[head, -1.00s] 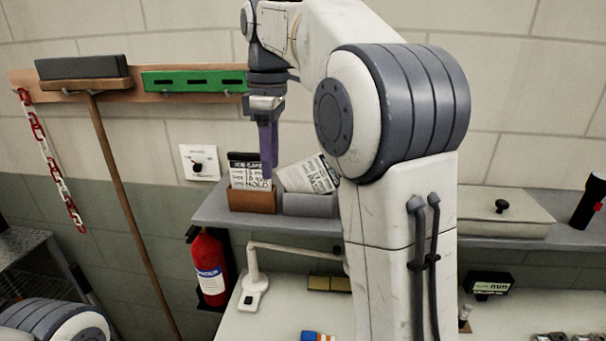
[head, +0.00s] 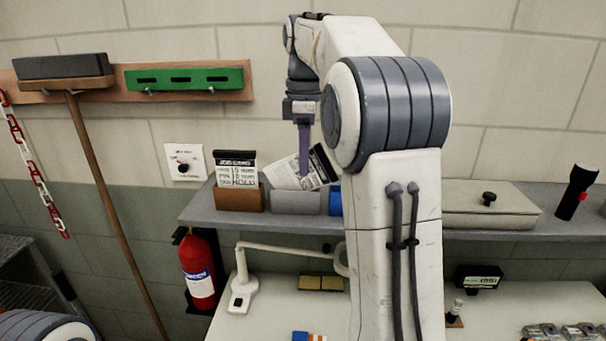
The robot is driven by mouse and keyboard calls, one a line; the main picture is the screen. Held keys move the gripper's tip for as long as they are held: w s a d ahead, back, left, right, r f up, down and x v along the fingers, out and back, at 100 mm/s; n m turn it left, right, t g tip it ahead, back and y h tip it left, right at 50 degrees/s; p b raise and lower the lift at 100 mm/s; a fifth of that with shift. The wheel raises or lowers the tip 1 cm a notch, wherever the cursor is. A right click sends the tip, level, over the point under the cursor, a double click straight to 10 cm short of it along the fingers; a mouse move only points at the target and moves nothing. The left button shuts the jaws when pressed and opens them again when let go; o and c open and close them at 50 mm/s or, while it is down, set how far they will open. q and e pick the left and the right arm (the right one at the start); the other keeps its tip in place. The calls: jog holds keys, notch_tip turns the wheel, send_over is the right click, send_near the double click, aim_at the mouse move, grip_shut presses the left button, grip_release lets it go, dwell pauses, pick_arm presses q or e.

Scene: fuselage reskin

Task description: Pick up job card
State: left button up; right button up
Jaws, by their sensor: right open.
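A job card (head: 236,168) with a black header and printed lines stands upright in a brown holder (head: 239,199) on the wall shelf. A second printed card (head: 285,177) leans tilted in a grey holder (head: 296,202) just right of it. My right gripper (head: 304,176) points down in front of the tilted card and covers part of it. It is seen edge-on; its jaws are open, and no card hangs from it. Whether it touches the card cannot be told. My left gripper is out of view.
The grey shelf (head: 400,226) also carries a blue holder (head: 335,201), partly behind my arm, a beige lidded box (head: 488,207) and a black flashlight (head: 577,192). Below are a white lamp (head: 242,287) on the bench and a red extinguisher (head: 198,270).

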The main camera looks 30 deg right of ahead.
jog(key=shift+f, duration=1.4)
grip_shut()
jog(key=shift+r, duration=0.1)
jog(key=shift+r, duration=0.6)
notch_tip(320, 180, up, 2)
jog(key=shift+r, duration=0.2)
jog(key=s+d+r, duration=0.6)
jog(key=s+r, duration=0.1)
jog(key=s, duration=0.3)
jog(key=shift+b, duration=0.45)
